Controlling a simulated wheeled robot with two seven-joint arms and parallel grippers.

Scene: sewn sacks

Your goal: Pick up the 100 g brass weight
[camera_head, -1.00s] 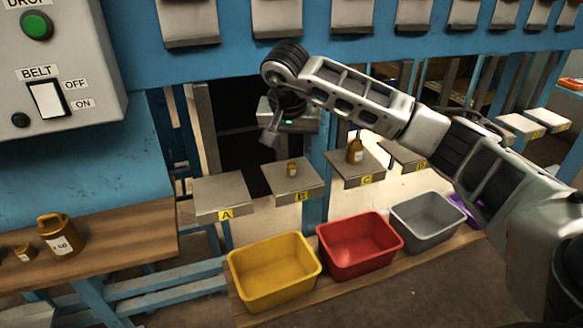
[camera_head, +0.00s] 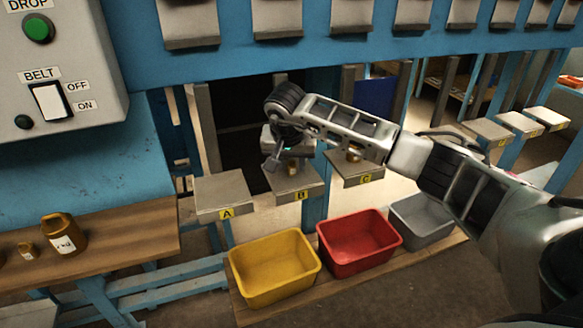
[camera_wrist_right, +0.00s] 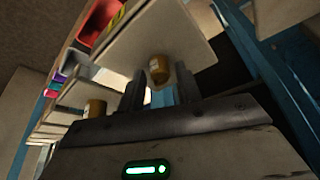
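A small brass weight (camera_head: 292,169) stands on platform B (camera_head: 294,186), partly hidden by my right gripper; any mass marking on it is not readable. My right gripper (camera_head: 281,160) is just above platform B, close beside this weight. In the right wrist view the weight (camera_wrist_right: 158,68) shows beyond the gap between the two fingers (camera_wrist_right: 161,92), which stand apart with nothing between them. A bigger brass weight (camera_head: 354,156) on platform C is partly behind my right arm. My left gripper is not in view.
A wooden bench (camera_head: 120,238) at left holds a large brass weight (camera_head: 64,234) and smaller ones. Yellow (camera_head: 275,268), red (camera_head: 358,243) and grey (camera_head: 422,222) bins stand below the platforms. Platform A (camera_head: 222,195) is empty. A blue beam crosses above.

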